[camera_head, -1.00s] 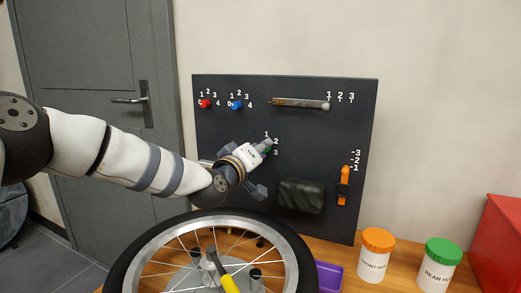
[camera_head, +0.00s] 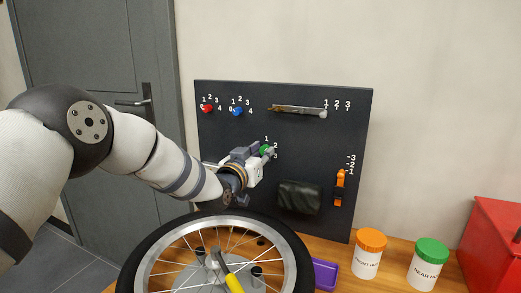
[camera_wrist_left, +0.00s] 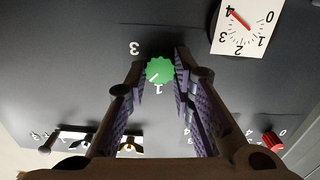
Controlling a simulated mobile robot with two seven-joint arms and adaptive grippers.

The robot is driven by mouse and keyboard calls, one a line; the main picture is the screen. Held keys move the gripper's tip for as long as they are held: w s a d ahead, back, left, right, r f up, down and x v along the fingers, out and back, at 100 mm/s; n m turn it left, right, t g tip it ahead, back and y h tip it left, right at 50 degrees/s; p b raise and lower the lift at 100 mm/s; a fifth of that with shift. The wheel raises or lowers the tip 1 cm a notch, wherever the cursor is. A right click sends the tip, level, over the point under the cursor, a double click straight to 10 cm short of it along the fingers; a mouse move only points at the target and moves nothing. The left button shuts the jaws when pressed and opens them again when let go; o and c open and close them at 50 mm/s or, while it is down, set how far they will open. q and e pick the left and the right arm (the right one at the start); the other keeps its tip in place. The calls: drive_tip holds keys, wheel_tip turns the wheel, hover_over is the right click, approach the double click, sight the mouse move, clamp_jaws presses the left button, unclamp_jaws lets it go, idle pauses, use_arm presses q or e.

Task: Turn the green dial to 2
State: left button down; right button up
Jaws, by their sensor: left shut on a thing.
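The green dial (camera_head: 267,150) is on the dark board, with the numbers 1, 2 and 3 beside it. My left gripper (camera_head: 260,151) reaches it from the left and covers part of it. In the left wrist view, the green dial (camera_wrist_left: 158,70) sits between the two fingertips of my left gripper (camera_wrist_left: 157,66), which is shut on it. Its white mark points down-left in that view, a little off the 1. The 3 is also seen there; the 2 is hidden by a finger, but shows in the head view. My right gripper is not in view.
The board (camera_head: 290,95) also holds a red dial (camera_head: 207,109), a blue dial (camera_head: 237,111), a horizontal slider (camera_head: 298,111), an orange slider (camera_head: 340,180) and a dark block (camera_head: 299,196). A white gauge (camera_wrist_left: 245,28) shows in the wrist view.

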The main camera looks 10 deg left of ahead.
use_arm(q)
drive_tip(key=shift+r+m+p, duration=0.1)
drive_tip(key=shift+m+p, duration=0.3)
drive_tip(key=shift+m, duration=1.3)
drive_tip(key=c, duration=1.4)
unclamp_jaws()
drive_tip(key=shift+o, duration=0.2)
drive_tip(key=s+a, duration=0.2)
drive_tip(key=s, duration=0.9)
drive_tip(key=shift+s, duration=0.4)
drive_tip(key=shift+a, duration=0.1)
